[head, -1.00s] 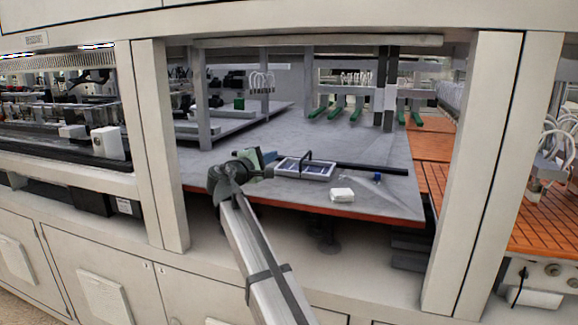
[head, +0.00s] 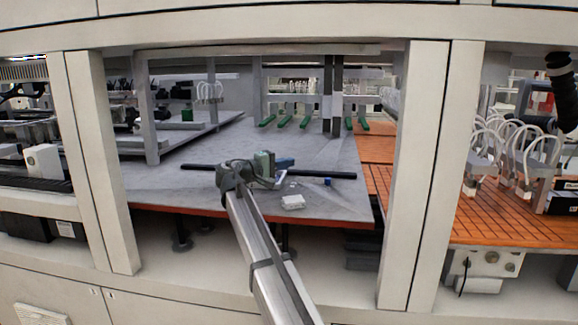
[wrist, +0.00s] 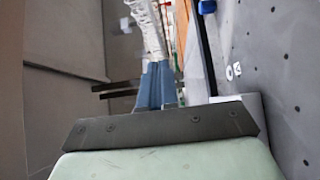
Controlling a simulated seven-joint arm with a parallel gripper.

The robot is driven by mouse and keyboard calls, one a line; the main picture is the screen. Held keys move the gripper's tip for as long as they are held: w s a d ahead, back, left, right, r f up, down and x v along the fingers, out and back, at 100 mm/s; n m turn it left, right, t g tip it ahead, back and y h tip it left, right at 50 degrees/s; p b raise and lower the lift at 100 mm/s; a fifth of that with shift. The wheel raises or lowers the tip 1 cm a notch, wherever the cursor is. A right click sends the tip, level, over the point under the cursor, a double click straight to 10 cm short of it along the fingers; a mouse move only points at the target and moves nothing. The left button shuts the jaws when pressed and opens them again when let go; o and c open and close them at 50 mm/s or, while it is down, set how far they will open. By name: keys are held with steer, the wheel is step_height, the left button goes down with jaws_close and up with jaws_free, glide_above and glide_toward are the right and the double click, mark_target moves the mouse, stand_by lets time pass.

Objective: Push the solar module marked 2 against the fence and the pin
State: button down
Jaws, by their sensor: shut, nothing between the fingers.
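My gripper (head: 284,162), with a green body and blue-grey fingers, is low over the grey table in the head view. Its fingers are shut with nothing between them; they also show in the wrist view (wrist: 158,82). The solar module marked 2 cannot be made out clearly now; my gripper covers the place where a framed panel with a black handle showed earlier. The fence, a long black bar (head: 335,174), runs behind my gripper, and appears as a dark strip in the wrist view (wrist: 208,50). A small blue block (head: 328,181), perhaps the pin, stands just in front of it.
A white block (head: 293,202) lies on the grey table (head: 235,206) near its front edge. Cabinet posts (head: 413,180) frame the opening on both sides. Orange slatted decks (head: 480,215) lie to the right. The table behind the fence is largely clear.

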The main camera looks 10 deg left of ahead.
steer(key=a, duration=1.7)
steer(key=f, duration=0.5)
steer(key=shift+d+f, duration=0.1)
steer(key=shift+d, duration=0.55)
steer(key=d, duration=1.5)
steer(key=shift+d, duration=0.1)
